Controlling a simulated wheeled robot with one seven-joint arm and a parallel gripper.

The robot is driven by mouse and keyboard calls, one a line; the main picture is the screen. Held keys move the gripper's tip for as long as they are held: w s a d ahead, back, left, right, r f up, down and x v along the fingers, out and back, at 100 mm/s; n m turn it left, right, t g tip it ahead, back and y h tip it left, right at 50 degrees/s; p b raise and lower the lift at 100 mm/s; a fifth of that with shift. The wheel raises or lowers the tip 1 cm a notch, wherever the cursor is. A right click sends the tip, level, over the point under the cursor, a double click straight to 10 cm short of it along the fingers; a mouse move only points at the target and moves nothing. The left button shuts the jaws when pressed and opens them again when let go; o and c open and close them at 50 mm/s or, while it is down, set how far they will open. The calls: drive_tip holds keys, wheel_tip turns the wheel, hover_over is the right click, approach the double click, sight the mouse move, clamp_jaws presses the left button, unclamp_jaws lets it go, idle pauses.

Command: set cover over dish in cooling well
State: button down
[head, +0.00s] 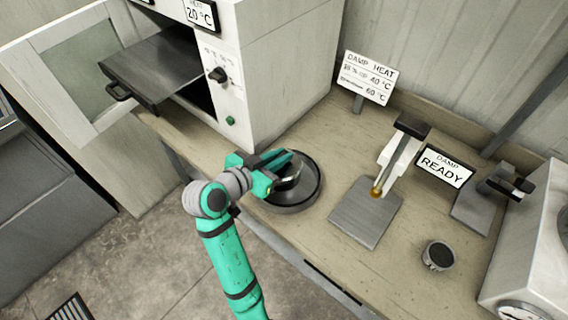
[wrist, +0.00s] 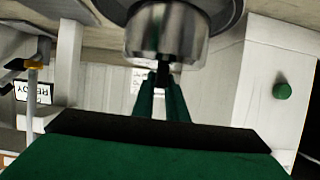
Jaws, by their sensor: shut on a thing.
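My gripper (head: 272,175) is over the round dark cooling well (head: 306,200) on the bench. The wrist view shows my gripper (wrist: 163,88) with its green fingers closed on the dark knob of a shiny metal cover (wrist: 165,35). In the head view the cover (head: 289,180) is partly hidden by the fingers and lies within the well's outline. The well's dark rim (wrist: 228,14) shows beyond it in the wrist view. I cannot tell whether the cover rests in the well or hangs just above it. No dish shows under the cover.
A white oven (head: 275,60) stands left with its door open and a dark tray (head: 155,68) pulled out. A flat grey plate (head: 365,212) with an upright press is right of the well. A small dark-topped round pot (head: 438,255) stands nearer the bench's right front.

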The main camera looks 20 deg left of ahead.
sight(287, 164)
drive_tip(key=shift+w+d+f, duration=0.5)
drive_tip(key=shift+d+f, duration=0.15)
drive_tip(key=shift+f, duration=0.05)
drive_tip(key=shift+w+f, duration=0.15)
drive_tip(key=shift+f, duration=1.6)
drive_tip(key=c, duration=1.8)
unclamp_jaws()
drive_tip(key=shift+f, duration=0.1)
drive_tip(key=shift+o, duration=0.2)
drive_tip(key=v, duration=1.2)
drive_tip(key=shift+w, duration=0.15)
